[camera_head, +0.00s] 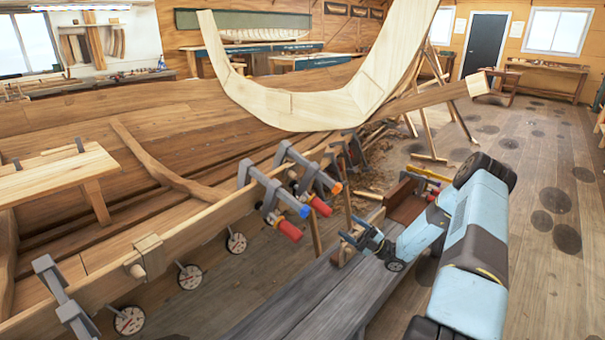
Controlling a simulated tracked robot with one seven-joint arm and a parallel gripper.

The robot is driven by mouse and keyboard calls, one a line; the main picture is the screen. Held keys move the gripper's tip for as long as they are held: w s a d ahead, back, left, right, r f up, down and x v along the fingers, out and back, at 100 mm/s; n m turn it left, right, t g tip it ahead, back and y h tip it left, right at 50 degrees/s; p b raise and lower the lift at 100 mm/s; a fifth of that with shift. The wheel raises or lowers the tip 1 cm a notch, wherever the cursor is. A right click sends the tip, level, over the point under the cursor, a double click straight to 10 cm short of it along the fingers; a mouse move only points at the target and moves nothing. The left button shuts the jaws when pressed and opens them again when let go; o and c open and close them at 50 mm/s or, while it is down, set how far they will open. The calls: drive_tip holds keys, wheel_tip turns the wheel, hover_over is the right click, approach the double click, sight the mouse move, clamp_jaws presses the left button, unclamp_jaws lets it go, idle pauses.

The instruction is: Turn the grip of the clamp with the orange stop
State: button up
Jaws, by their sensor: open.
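The clamp with the orange stop (336,188) sits on the boat's upper edge. Its grey body (314,172) straddles the plank, and its red grip (320,206) points down and right. A similar clamp beside it, nearer the camera, has a blue stop (304,211) and a red grip (290,230). My light-blue arm reaches in from the right. My gripper (350,231) is open and empty, below and right of both grips and apart from them. Its fingers point left, above the grey bench.
The grey plank bench (300,300) runs below my gripper, with a brown box (405,200) and a yellow-handled tool (427,174) at its far end. A large curved timber (345,105) rises behind the clamps. Open floor lies right.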

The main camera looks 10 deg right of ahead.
drive_tip(key=n+t+h, duration=0.5)
drive_tip(key=n+h, duration=0.7)
drive_tip(key=n, duration=0.5)
approach(331, 213)
drive_tip(key=x, duration=1.2)
drive_tip(key=shift+w+f, duration=0.2)
drive_tip(key=c, duration=1)
drive_tip(key=shift+o, duration=0.2)
